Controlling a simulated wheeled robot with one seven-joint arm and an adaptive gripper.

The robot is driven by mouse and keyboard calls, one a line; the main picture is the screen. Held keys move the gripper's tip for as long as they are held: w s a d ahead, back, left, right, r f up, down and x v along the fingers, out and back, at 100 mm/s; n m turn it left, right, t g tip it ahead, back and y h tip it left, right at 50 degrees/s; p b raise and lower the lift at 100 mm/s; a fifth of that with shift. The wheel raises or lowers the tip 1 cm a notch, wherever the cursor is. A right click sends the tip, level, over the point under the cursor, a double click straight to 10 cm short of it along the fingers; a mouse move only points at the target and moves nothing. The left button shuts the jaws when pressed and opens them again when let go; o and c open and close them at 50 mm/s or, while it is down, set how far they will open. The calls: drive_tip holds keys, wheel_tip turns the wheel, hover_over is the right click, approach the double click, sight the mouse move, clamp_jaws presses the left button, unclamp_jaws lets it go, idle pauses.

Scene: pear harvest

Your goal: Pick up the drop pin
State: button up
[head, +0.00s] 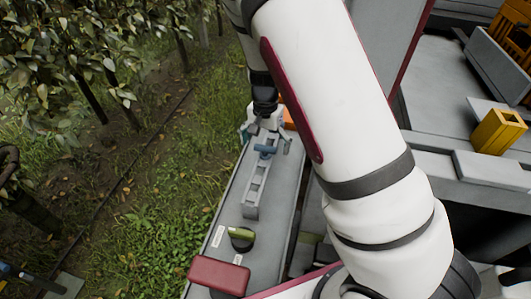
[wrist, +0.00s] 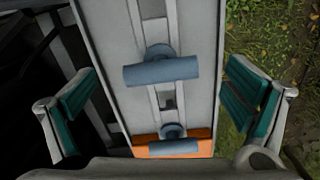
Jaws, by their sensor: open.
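Two blue-grey T-shaped pins show in the wrist view. One pin (wrist: 160,70) lies over a slotted metal rail (wrist: 145,12). The other pin (wrist: 173,147) is nearer the gripper's palm, over an orange block (wrist: 203,143). I cannot tell which of them is the drop pin. In the head view one blue pin (head: 265,151) shows on the rail (head: 254,190). My gripper (wrist: 163,108) is open, with its green-padded fingers wide apart on either side of the pins, and nothing is gripped. It also shows in the head view (head: 266,139), above the rail's far end.
The rail sits on a long grey deck (head: 275,215). A red pad (head: 219,276) and a dark round part with a green top (head: 241,237) are at its near end. Grass and trees lie left. A yellow box (head: 498,132) stands at right.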

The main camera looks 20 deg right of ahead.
sight(265, 159)
drive_tip(key=shift+f, duration=1.35)
drive_tip(key=c, duration=1.3)
drive_tip(key=shift+o, duration=0.2)
drive_tip(key=shift+r, duration=0.1)
